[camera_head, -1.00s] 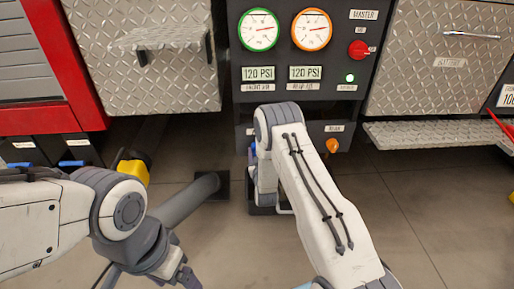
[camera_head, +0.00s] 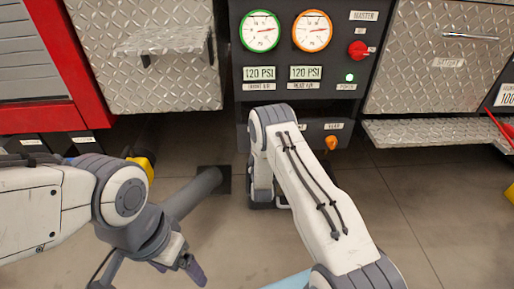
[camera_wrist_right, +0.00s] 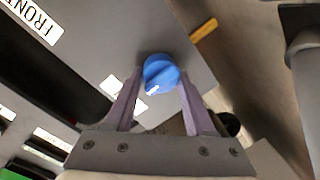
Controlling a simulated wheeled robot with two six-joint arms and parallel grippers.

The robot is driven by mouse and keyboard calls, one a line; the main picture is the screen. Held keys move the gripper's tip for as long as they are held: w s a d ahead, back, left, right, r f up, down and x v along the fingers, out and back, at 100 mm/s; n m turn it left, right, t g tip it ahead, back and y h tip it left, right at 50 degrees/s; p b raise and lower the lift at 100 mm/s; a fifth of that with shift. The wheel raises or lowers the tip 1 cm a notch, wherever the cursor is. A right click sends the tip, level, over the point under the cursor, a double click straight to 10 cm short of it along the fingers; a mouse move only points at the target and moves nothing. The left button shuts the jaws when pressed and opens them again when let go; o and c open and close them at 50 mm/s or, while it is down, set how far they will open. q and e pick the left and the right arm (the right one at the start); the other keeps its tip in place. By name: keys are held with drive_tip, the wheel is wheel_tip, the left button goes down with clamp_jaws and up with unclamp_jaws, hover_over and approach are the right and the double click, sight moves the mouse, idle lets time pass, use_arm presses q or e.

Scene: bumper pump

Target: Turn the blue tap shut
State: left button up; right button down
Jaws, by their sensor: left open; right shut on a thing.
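The blue tap (camera_wrist_right: 161,74) is a round knob with a white mark, seen in the right wrist view on the dark panel. My right gripper (camera_wrist_right: 160,92) has one purple finger on each side of it and is shut on it. In the head view my right arm covers the tap and that gripper. My left gripper (camera_head: 150,274) is at the lower left of the head view, open and empty, away from the panel and partly cut off by the frame's edge.
The control panel holds two gauges, a red master knob (camera_head: 358,50), a green light (camera_head: 349,78) and an orange tap (camera_head: 331,142) just right of my right arm. A diamond-plate step (camera_head: 440,132) juts out at right. A dark pipe (camera_head: 192,193) lies near my left gripper.

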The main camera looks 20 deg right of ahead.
drive_tip(key=shift+a, duration=0.1)
drive_tip(key=shift+c, duration=1.3)
unclamp_jaws()
drive_tip(key=shift+s, duration=0.1)
drive_tip(key=f+p+v, duration=0.1)
drive_tip(key=p+v, duration=0.3)
drive_tip(key=v, duration=0.6)
drive_tip(key=shift+r+p, duration=0.35)
drive_tip(key=shift+r, duration=0.2)
drive_tip(key=shift+a+r, duration=0.1)
